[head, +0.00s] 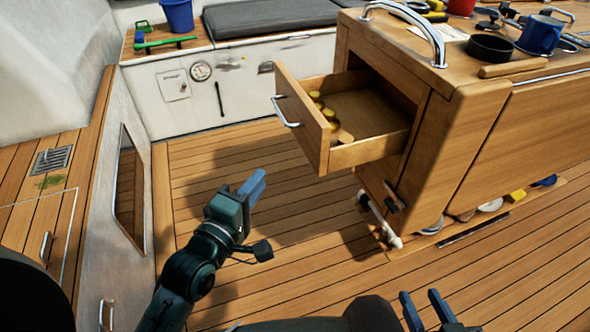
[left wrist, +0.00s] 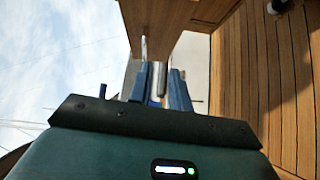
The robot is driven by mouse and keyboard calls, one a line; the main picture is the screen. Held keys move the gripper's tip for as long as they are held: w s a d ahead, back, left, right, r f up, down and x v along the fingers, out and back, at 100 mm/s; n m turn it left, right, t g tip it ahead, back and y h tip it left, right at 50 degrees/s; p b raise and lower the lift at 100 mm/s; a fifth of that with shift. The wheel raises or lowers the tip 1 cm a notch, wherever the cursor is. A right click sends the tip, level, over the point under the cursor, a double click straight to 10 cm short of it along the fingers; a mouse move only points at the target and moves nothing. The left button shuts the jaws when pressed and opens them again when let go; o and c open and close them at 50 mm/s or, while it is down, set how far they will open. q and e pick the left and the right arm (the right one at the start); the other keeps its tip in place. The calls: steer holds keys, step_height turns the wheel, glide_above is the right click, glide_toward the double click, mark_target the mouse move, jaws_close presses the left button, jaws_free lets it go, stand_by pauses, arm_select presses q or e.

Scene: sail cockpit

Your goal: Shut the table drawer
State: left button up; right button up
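The table drawer (head: 369,155) stands pulled out of the end of the wooden table (head: 460,140). Its front carries a silver bar handle (head: 285,112), and several yellow round things (head: 320,105) lie inside. My left gripper (head: 254,186) is below and left of the drawer front, apart from it. In the left wrist view its two blue fingers (left wrist: 161,80) stand apart with nothing between them. A wooden panel, probably the drawer front (left wrist: 175,20), shows beyond the fingers. My right gripper (head: 420,296) is low in the head view, open and empty, well away from the drawer.
A silver grab rail (head: 405,22) arches over the table's end. A blue mug (head: 540,36) and a black bowl (head: 490,47) stand on the table. A white-tipped rod (head: 380,222) sticks out below the drawer. The plank floor around my left gripper is clear.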

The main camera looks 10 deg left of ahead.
mark_target(305, 135)
arm_select(q)
steer(key=shift+w+r+n, duration=0.15)
steer(key=shift+w+n, duration=0.2)
steer(key=shift+n, duration=0.15)
steer(key=shift+c, duration=1.4)
steer(key=w, duration=0.3)
steer(key=w+d, duration=0.1)
steer(key=w, duration=0.1)
steer(key=w+b, duration=0.1)
steer(key=w, duration=0.2)
steer(key=shift+w+d, duration=0.3)
jaws_close()
steer(key=w+d, duration=0.2)
steer(key=shift+w+d+b, duration=0.25)
steer(key=shift+d+b, duration=0.05)
steer(key=shift+b, duration=0.1)
steer(key=shift+w+d, duration=0.25)
steer(key=shift+d, duration=0.2)
arm_select(e)
steer(key=shift+w+a+f+n, duration=0.1)
steer(key=shift+a+f+n, duration=0.15)
steer(key=shift+f, duration=0.35)
steer(key=shift+a+f+n, duration=0.15)
steer(key=shift+a+f, duration=0.05)
steer(key=shift+f, duration=0.35)
steer(key=shift+w+r, duration=0.15)
steer(key=shift+d, duration=0.1)
